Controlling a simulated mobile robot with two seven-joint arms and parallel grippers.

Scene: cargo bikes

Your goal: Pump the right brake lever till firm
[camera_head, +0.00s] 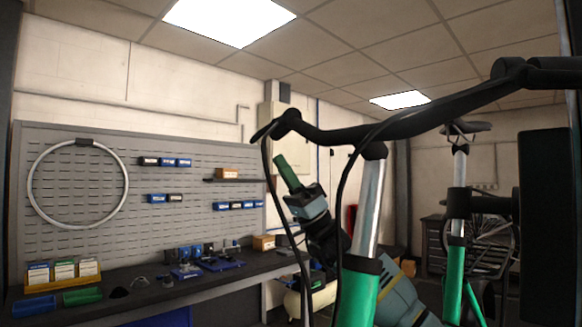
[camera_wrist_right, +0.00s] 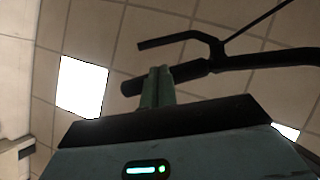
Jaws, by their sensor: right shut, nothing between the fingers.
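The black handlebar (camera_head: 400,124) crosses the head view, and its near left end (camera_head: 288,120) has cables hanging from it. In the right wrist view the handlebar (camera_wrist_right: 270,58) carries a dark grip (camera_wrist_right: 190,71), with a thin brake lever (camera_wrist_right: 170,41) beside it. My right gripper (camera_head: 281,160) points up below the bar's left end. Its green fingers (camera_wrist_right: 158,72) are together and empty, overlapping the grip in the wrist view. I cannot tell whether they touch it. The lever stands apart from the fingertips. My left gripper is not in view.
The bike's green and silver front tube (camera_head: 368,220) stands close to my right arm, with loose cables between. A workbench (camera_head: 215,277) with tools and bins runs along the pegboard (camera_head: 100,220) at left. Another bike part with a saddle (camera_head: 467,127) stands behind at right.

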